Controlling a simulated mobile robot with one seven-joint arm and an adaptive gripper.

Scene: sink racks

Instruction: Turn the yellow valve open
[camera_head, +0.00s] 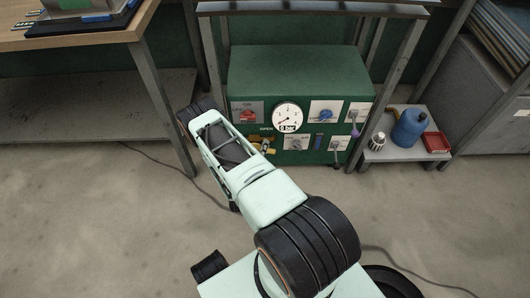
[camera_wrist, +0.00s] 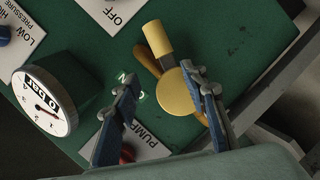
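The yellow valve (camera_wrist: 176,92) shows in the wrist view as a round yellow disc with a short yellow cylinder and a darker orange bar beside it. It is on the front of the green panel box (camera_head: 300,72), and a small part of the valve (camera_head: 266,149) shows in the head view, low on the left side. My gripper (camera_wrist: 160,82) is open, with blue-grey fingers. The right finger overlaps the disc's right edge; the left finger is apart from the disc. I cannot tell whether either touches. In the head view my arm hides the fingertips.
The pressure gauge (camera_head: 287,117) reads about 0 bar. A red switch (camera_head: 249,116), a blue knob (camera_head: 327,116) and other levers are on the panel. Metal legs (camera_head: 209,65) frame the box. A low stand (camera_head: 405,152) at right holds a blue jug (camera_head: 410,128) and red tray (camera_head: 436,142).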

